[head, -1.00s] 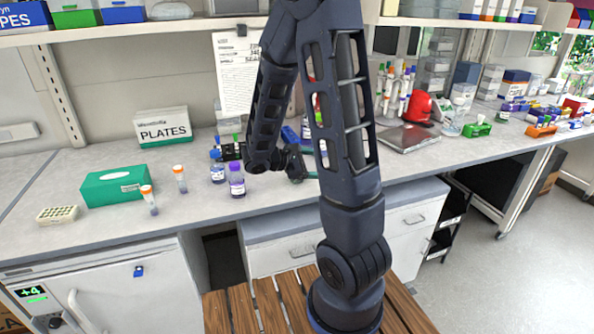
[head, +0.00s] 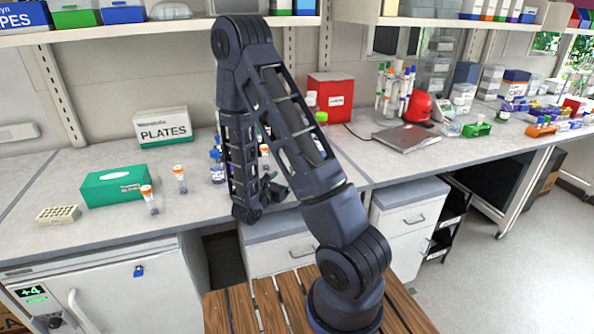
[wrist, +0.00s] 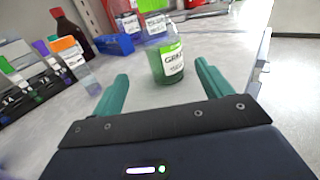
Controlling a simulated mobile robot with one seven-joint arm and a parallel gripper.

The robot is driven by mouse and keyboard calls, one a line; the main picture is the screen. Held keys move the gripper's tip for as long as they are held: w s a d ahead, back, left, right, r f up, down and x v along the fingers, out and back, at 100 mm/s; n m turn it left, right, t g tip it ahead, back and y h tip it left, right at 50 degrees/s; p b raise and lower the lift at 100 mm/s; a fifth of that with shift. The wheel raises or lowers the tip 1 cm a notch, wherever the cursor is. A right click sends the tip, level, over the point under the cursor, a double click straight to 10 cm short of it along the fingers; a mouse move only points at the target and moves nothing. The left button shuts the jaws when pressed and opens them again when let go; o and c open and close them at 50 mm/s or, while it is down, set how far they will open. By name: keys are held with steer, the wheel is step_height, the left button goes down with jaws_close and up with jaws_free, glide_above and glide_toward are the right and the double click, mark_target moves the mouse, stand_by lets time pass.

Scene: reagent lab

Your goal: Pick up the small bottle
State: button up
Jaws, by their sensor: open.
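In the wrist view a small bottle (wrist: 165,64) with green contents and a green-and-white label stands upright on the bench. My gripper (wrist: 161,78) is open, its two teal fingers pointing toward the bottle. The bottle appears just beyond and between the fingertips, and nothing is held. In the head view my forearm hides most of my gripper and this bottle cannot be made out for sure. A small blue-capped bottle (head: 217,168) stands left of my arm in that view.
A rack of capped tubes (wrist: 30,85) and a dark red bottle (wrist: 70,32) stand left in the wrist view. A blue bin (wrist: 113,44) and more bottles (wrist: 128,20) stand behind. In the head view, orange-capped tubes (head: 180,180) and a green box (head: 113,186) stand left.

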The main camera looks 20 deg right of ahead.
steer(key=x, duration=0.4)
steer(key=shift+d, duration=0.15)
steer(key=x, duration=0.4)
steer(key=shift+s+d+r, duration=0.2)
steer(key=shift+d+r, duration=0.05)
steer(key=shift+r, duration=0.1)
steer(key=shift+w+d, duration=0.4)
steer(key=shift+c, duration=0.2)
steer(key=c, duration=1.2)
steer(key=shift+o, duration=0.2)
steer(key=shift+r, duration=0.1)
step_height(320, 180, up, 20)
